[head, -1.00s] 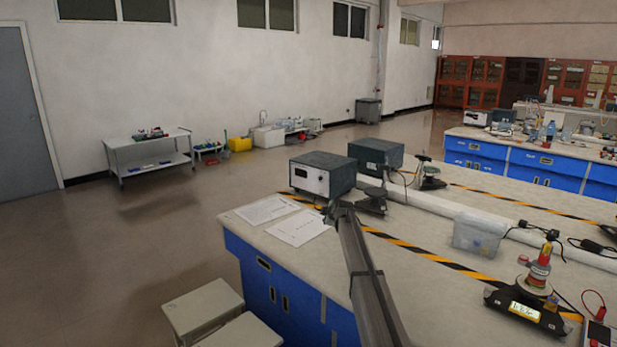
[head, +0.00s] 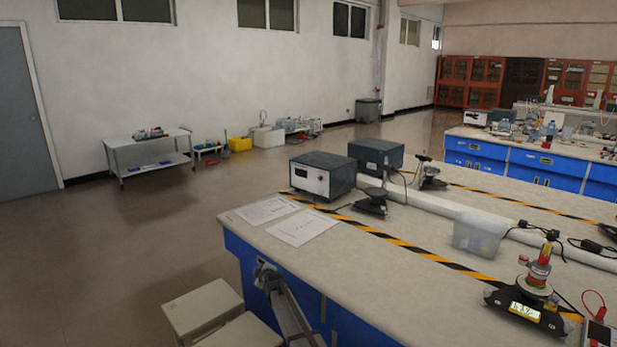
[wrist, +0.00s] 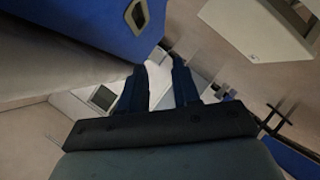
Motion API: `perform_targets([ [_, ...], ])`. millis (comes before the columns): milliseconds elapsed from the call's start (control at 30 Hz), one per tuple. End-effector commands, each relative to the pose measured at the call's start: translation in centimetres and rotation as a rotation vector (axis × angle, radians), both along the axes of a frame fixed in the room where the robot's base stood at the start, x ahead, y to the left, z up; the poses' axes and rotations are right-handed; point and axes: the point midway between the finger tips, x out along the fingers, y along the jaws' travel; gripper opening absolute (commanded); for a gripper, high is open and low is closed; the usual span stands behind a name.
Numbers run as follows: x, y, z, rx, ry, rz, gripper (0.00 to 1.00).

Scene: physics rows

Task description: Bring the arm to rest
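My gripper (head: 266,274) is low in the head view, in front of the blue side of the near bench and just right of the stools. My arm runs from it down to the bottom edge of the picture. In the wrist view my gripper (wrist: 158,82) shows two dark fingers set apart, with nothing held between them. In the head view the fingers are too small to make out.
The near bench (head: 365,262) carries a grey instrument box (head: 322,175), papers (head: 302,227), a clear plastic bin (head: 479,236) and a scale (head: 524,310). Stools (head: 204,305) stand left of my gripper. The floor further left is open.

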Motion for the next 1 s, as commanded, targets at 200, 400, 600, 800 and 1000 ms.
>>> perform_targets([
  [200,-5.0,-8.0,-7.0,-0.004,0.201,-0.074,0.32],
  [400,-11.4,-16.2,-13.8,-0.005,0.428,-0.177,0.32],
  [600,-19.3,-23.7,-19.4,-0.002,0.658,-0.303,0.32],
  [800,-28.3,-30.4,-23.5,0.003,0.884,-0.444,0.32],
  [1000,-38.0,-35.7,-26.2,0.007,1.105,-0.601,0.32],
])
